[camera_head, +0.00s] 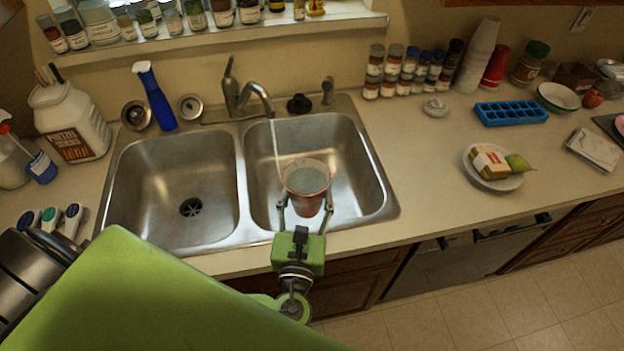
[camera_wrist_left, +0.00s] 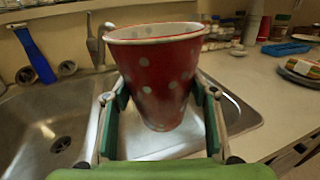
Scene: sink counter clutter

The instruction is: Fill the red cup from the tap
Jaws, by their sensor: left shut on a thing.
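The red cup (camera_head: 308,203) with pale dots is upright over the right sink basin (camera_head: 352,150). My left gripper (camera_head: 306,207) is shut on it, one finger on each side; the cup also shows large in the left wrist view (camera_wrist_left: 158,85). The tap (camera_head: 240,97) is running. A thin stream of water (camera_head: 276,150) falls from its spout to the cup's left rim; I cannot tell whether it lands inside or just behind. The cup's inside looks greyish, and its water level is unclear. My right gripper is not in view.
The left basin (camera_head: 175,175) is empty. Several spice jars (camera_head: 410,72), stacked cups (camera_head: 480,55), a blue ice tray (camera_head: 511,112) and a plate (camera_head: 493,180) with food stand on the right counter. The counter just right of the sink is clear.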

